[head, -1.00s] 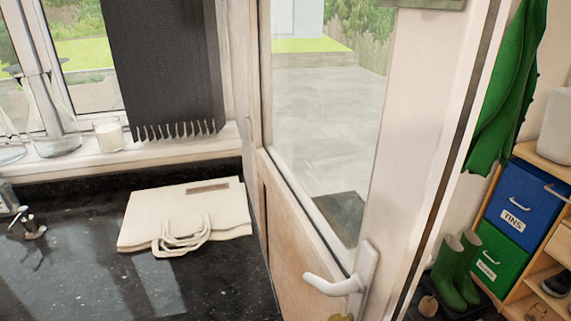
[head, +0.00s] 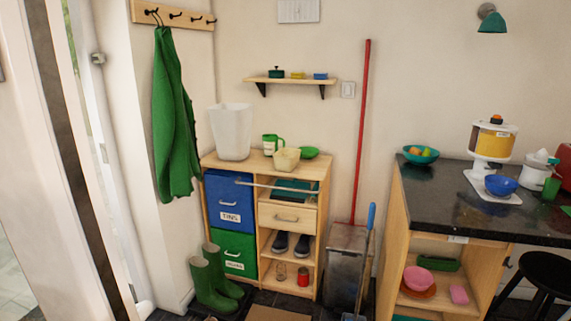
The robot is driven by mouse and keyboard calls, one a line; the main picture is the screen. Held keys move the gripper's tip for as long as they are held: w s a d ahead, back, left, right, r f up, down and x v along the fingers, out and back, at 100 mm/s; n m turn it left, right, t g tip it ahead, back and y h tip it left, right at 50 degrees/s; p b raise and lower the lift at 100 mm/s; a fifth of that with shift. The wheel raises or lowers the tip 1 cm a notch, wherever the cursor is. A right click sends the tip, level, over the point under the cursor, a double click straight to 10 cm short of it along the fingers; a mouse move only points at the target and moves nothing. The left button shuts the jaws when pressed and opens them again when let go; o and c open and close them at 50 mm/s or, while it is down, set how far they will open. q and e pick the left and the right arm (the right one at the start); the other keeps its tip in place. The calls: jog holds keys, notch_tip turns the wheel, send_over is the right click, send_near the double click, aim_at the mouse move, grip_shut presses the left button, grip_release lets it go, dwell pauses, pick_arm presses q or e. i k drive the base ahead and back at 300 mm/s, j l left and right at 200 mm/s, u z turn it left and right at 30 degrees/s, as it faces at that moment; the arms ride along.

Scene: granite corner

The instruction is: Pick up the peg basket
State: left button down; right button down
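A small cream basket-like container (head: 286,160) stands on top of the wooden storage unit (head: 240,161), near its front edge. It may be the peg basket, but its contents are too small to make out and I see no label on it. Neither of my grippers is in the head view.
Around the cream container are a tall white bin (head: 231,132), a green mug (head: 269,145) and a green bowl (head: 308,152). Green boots (head: 217,280) stand on the floor. A red-handled broom (head: 361,140) and metal bin (head: 346,262) stand right of the unit.

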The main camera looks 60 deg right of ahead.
aim_at(287, 159)
jog(key=l+z, duration=0.35)
jog(key=l, duration=1.05)
jog(key=i+l+z, duration=0.35)
jog(key=i, duration=0.15)
jog(key=i+z, duration=0.35)
jog(key=i, duration=0.15)
